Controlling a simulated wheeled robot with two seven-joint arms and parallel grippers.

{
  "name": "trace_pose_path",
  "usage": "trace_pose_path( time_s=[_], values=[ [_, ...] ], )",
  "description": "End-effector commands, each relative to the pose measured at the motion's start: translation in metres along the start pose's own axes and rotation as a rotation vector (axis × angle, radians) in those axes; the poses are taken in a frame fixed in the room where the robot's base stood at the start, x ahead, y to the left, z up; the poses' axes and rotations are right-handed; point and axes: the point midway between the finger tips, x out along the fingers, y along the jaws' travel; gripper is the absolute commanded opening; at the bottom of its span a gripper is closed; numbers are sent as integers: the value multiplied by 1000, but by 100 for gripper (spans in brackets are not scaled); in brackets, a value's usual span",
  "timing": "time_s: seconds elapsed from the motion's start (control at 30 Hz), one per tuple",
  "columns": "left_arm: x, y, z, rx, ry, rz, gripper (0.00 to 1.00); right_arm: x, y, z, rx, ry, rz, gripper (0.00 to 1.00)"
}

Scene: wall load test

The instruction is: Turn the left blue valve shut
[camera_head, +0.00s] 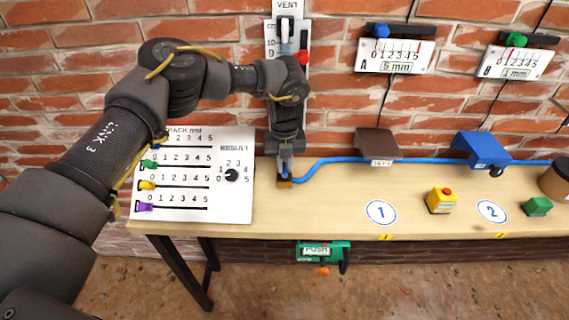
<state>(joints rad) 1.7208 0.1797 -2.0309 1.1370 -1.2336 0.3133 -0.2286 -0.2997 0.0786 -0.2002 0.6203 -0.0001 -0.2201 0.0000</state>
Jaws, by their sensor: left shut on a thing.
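My left arm reaches in from the left, and my left gripper (286,148) points down at the bench's back edge, close to the wall. It is shut on the left blue valve (285,167), of which only a small blue part shows below the fingers. The valve sits on a brass-coloured fitting (284,182) at the left end of a blue hose (330,161). The gripper hides most of the handle, so its exact angle cannot be told. My right gripper is not in view.
A white panel (225,204) with coloured sliders and a dial stands left of the valve. A brown cover (376,142) and a blue cover (481,146) are along the hose. A yellow block (440,200) and a green block (538,206) stand on the wooden bench (335,215). Its front middle is clear.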

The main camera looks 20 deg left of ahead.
Motion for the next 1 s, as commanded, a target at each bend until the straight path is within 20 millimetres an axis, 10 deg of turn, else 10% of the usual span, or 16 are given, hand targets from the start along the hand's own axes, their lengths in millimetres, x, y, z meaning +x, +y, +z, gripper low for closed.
trace_pose_path(
  time_s=[0.13, 0.3, 0.67, 1.0],
  values=[
    [0, 0, 0, -1, -1, -1, 0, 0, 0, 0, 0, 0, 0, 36],
    [0, 0, 0, -1, -1, 0, 34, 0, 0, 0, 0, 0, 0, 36],
    [-4, 0, 0, -1, -2, -1, 35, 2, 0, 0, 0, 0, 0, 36],
    [-64, -1, 1, -2, -5, -2, 35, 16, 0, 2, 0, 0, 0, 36]
  ],
)
